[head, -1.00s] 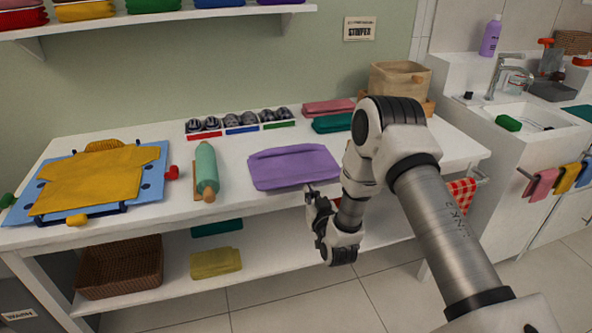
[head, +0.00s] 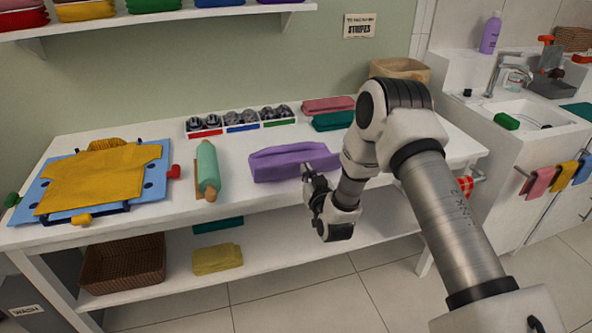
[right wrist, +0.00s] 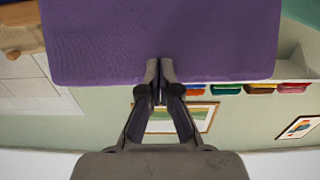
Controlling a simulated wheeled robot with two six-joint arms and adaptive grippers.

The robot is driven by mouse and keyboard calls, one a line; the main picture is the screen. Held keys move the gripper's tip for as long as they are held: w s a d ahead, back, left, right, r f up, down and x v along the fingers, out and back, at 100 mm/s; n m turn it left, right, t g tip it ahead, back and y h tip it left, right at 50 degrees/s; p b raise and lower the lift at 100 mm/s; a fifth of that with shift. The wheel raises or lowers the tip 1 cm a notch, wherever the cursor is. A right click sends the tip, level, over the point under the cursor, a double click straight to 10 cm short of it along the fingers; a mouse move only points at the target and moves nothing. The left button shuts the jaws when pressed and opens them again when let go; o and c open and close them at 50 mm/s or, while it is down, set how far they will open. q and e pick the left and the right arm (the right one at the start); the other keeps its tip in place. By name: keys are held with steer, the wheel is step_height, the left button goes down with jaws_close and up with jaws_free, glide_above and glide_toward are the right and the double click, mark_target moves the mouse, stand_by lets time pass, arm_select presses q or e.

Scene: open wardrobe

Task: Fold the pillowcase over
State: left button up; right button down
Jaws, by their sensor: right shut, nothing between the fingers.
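The purple pillowcase (head: 284,163) lies on the white table, right of the rolling pin, with a raised ridge along its length. My right gripper (head: 307,175) is at its front edge, toward its right end, and hides part of that edge. In the right wrist view the purple cloth (right wrist: 105,40) fills the upper part. There the fingertips of my right gripper (right wrist: 160,67) are together and overlap the cloth's edge, with no cloth visible between them. My left gripper is not in view.
A teal rolling pin (head: 208,168) lies left of the pillowcase. A yellow shirt on a blue board (head: 158,180) is farther left. Folded pink (head: 328,105) and green (head: 333,121) cloths and a divided tray (head: 241,124) stand behind. The sink (head: 540,120) is at the right.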

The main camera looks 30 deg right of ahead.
mark_target(304, 159)
steer(key=shift+w+d+r, duration=0.2)
steer(key=shift+w+r, duration=0.2)
steer(key=shift+w, duration=0.35)
steer(key=shift+w+d+r, duration=0.15)
steer(key=shift+w+r, duration=0.2)
steer(key=shift+w, duration=0.35)
steer(key=shift+w+d+r, duration=0.2)
steer(key=shift+w+r, duration=0.2)
steer(key=shift+w, duration=0.35)
steer(key=shift+b+x, duration=0.85)
steer(key=shift+x, duration=0.5)
steer(key=shift+w+d+f+b, duration=0.1)
steer(key=shift+w+f+b, duration=0.1)
steer(key=shift+w+b, duration=0.25)
steer(key=shift+w, duration=0.25)
steer(key=shift+s+r, duration=0.1)
steer(key=shift+r, duration=0.05)
